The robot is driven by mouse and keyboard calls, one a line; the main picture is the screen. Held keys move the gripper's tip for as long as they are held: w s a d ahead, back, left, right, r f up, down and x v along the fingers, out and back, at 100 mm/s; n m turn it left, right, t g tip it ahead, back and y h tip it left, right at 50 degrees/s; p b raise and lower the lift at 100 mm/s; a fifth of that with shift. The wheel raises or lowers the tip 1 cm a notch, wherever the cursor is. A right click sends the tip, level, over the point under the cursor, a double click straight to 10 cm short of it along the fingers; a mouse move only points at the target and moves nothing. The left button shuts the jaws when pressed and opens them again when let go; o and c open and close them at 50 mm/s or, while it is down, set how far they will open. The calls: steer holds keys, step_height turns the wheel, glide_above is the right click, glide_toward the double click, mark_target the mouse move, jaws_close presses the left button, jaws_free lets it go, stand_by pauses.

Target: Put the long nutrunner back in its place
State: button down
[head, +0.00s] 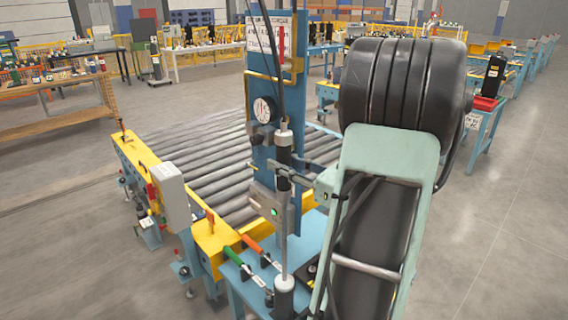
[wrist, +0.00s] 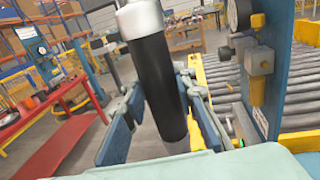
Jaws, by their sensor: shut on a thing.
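In the wrist view, the black body of the nutrunner (wrist: 155,75) runs between the two blue finger pads of my gripper (wrist: 163,118), slightly tilted in the picture. Its lower end is over or at the blue bench (head: 310,235); I cannot tell whether it touches or sits in a holder.
The blue post (head: 262,180) carries a gauge (head: 264,110) and a sign. Dark cables hang above the tool. A green-handled tool (head: 236,258) and an orange-handled tool (head: 254,246) lie on the bench. A roller conveyor (head: 215,160) is behind. A red table (wrist: 60,145) shows in the wrist view.

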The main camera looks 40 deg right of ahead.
steer(key=shift+f, duration=0.1)
steer(key=c, duration=1.5)
jaws_free()
steer(key=shift+s+f, duration=0.1)
steer(key=shift+f, duration=0.15)
steer(key=v, duration=1.2)
steer(key=shift+r, duration=0.1)
